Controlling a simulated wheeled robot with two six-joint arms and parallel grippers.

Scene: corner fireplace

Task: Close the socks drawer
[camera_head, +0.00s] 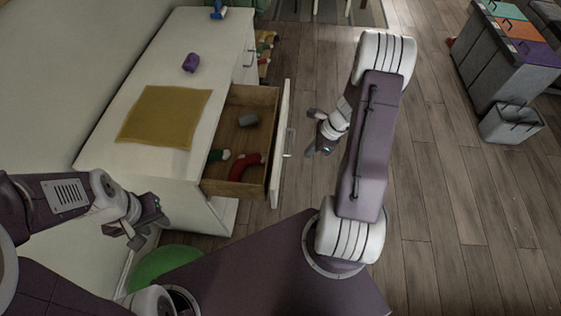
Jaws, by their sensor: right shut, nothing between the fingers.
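The socks drawer (232,113) is pulled out of the white dresser (182,80), with its wooden inside showing. Its white front panel (281,150) faces right and has a metal handle. A red sock (246,164), a grey rolled item (248,120) and a green and white item (219,156) lie inside. My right gripper (312,136) is shut and empty, to the right of the drawer front and apart from it. My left gripper (128,236) is at the lower left, beside the near end of the dresser; its finger opening is unclear.
A yellow cloth (165,116) and a purple item (190,62) lie on the dresser top. A green round object (165,266) is on the floor near my base. Grey bins with coloured lids (505,50) stand at the upper right. The wooden floor right of my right arm is clear.

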